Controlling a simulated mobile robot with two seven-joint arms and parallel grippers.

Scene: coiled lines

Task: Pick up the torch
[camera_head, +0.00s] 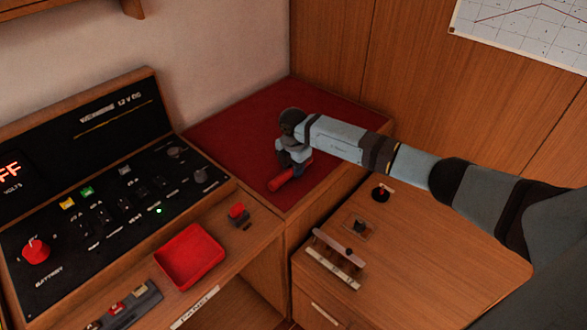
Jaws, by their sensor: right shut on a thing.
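The torch (281,181) is a small red cylinder at the red-covered corner surface, near its front edge. My right arm reaches in from the right, and my right gripper (294,167) is shut on the torch from above. The gripper and wrist hide the torch's far end. I cannot tell whether the torch touches the red surface or is slightly raised. My left gripper is not in view.
The red surface (235,125) is otherwise clear. A black control panel (110,205) stands at the left, with a red tray (190,256) and a red-topped switch (238,212) in front. A wooden counter (420,270) at the right carries small fittings.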

